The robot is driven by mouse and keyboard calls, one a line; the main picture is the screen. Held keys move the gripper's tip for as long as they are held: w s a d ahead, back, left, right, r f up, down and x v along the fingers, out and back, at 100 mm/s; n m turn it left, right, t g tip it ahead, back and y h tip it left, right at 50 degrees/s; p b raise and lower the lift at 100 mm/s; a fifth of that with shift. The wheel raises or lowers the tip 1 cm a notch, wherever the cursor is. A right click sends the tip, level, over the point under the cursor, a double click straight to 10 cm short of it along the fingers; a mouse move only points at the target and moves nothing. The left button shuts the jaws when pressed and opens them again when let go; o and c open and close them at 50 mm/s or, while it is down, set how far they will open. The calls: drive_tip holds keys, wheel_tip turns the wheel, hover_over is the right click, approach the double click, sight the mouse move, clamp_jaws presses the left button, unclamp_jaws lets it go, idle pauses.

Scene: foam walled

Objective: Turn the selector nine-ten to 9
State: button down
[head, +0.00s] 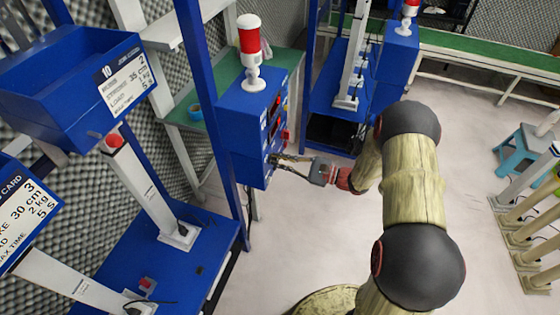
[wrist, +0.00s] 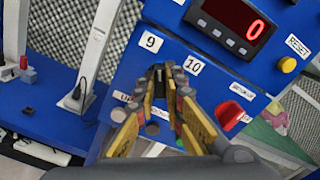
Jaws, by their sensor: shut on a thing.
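The selector nine-ten (wrist: 158,71) is a small dark knob on a blue control panel (wrist: 185,55), just below the white labels 9 (wrist: 151,41) and 10 (wrist: 193,65). My gripper (wrist: 160,84) has its yellow-sided fingers closed on the knob, one on each side. The fingers hide much of the knob, so I cannot tell clearly which label it points at. In the head view my gripper (head: 276,160) reaches left to the front of the blue control box (head: 240,132); the knob is hidden there.
Near the knob are a red switch (wrist: 229,115), a yellow button (wrist: 287,65) marked RESET and a display (wrist: 232,20) reading 0. A red-and-white lamp (head: 251,45) stands on the box. A blue post (head: 215,110) rises left of it. The floor (head: 305,220) below is clear.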

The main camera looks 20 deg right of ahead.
drive_tip(key=c, duration=2)
unclamp_jaws()
drive_tip(key=shift+o, duration=0.6)
drive_tip(key=v, duration=1.2)
